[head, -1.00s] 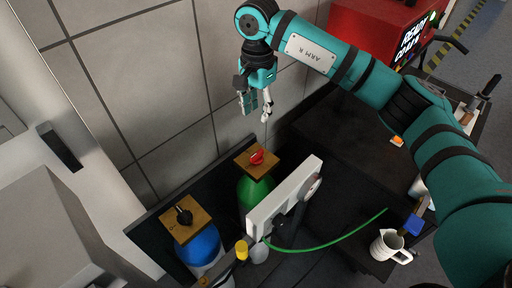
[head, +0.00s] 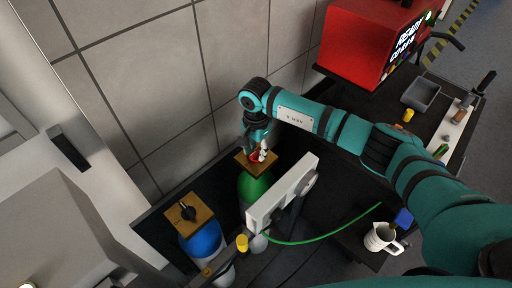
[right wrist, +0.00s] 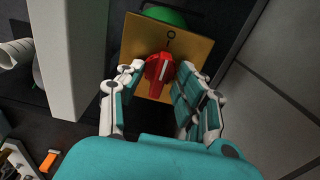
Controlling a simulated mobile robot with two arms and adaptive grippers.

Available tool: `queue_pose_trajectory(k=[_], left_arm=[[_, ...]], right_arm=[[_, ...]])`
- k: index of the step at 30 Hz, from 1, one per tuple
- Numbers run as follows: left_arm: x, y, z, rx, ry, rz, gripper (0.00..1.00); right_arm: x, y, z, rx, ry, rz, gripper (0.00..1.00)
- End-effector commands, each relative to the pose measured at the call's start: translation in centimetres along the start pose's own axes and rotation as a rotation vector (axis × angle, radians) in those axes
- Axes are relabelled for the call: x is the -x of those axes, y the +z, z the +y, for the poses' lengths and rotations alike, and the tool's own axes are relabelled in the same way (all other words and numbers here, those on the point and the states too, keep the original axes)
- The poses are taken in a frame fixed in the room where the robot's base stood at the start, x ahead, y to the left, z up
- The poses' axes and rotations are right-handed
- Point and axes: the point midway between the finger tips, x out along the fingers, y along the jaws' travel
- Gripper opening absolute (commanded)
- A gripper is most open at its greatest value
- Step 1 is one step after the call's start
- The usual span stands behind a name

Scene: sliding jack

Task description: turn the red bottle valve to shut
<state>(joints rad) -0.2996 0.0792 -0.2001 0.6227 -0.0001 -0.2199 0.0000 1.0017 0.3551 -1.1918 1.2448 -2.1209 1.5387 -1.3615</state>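The red valve (right wrist: 158,72) sits on a square tan plate (right wrist: 196,48) on top of the green bottle (head: 253,189). In the right wrist view the valve's handle points toward me, with a pale line along it. My right gripper (right wrist: 155,85) is open, with one finger on each side of the red handle. A gap shows on the left side; the right finger is closer, and I cannot tell whether it touches. In the head view my right gripper (head: 261,153) is over the plate and partly hides the valve (head: 254,157). My left gripper is not in view.
A pale upright panel (head: 283,193) stands close to the right of the green bottle. A tiled wall (head: 160,80) is behind. A white jug (head: 381,237) and a green hose (head: 325,235) are at right.

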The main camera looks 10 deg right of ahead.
Motion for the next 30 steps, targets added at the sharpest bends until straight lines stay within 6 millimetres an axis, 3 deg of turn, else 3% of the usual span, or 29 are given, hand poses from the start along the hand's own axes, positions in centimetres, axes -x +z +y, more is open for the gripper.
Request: queue_pose_trajectory(k=[7, 15, 30], left_arm=[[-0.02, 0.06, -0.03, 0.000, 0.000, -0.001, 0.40], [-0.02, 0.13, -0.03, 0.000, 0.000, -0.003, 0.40], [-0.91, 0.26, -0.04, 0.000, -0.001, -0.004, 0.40]], right_arm=[[-0.09, 0.00, 0.00, 0.000, 0.000, 0.000, 0.34], [-0.05, -0.01, 0.00, -0.001, 0.000, 0.000, 0.00], [-0.19, -0.09, -0.04, -0.063, -0.001, 0.002, 0.00]])
